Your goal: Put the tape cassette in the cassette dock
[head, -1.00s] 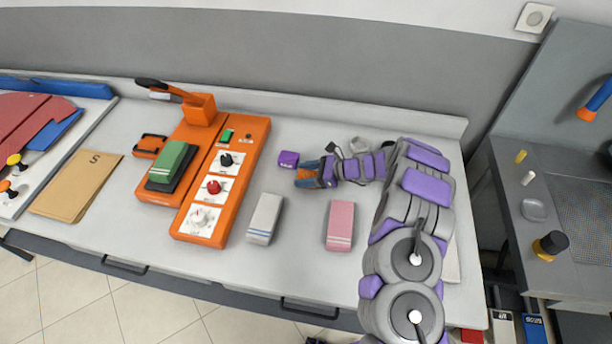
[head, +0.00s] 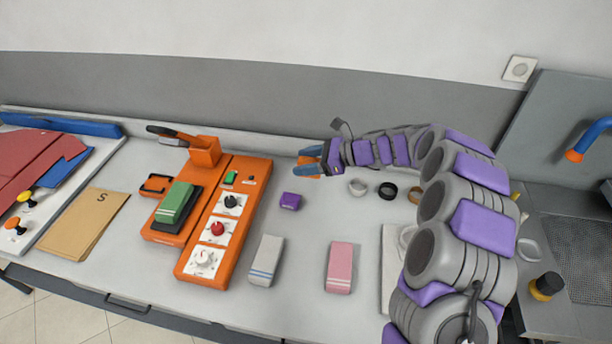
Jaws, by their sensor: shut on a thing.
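My gripper (head: 309,162) is above the back of the counter, right of the orange machine (head: 236,190), with its blue fingers pointing left. It is shut on a small orange piece, which appears to be the tape cassette (head: 307,163); the fingers partly hide it. A small orange frame with a dark recess (head: 155,184), at the machine's back left, looks like the cassette dock. The gripper is well to its right and apart from it.
A green-topped block (head: 176,203) sits on the machine beside a dial panel. A purple block (head: 290,201), a white block (head: 265,260) and a pink block (head: 340,267) lie on the counter. Rings (head: 388,190) lie under my arm. Brown envelopes (head: 92,225) lie left.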

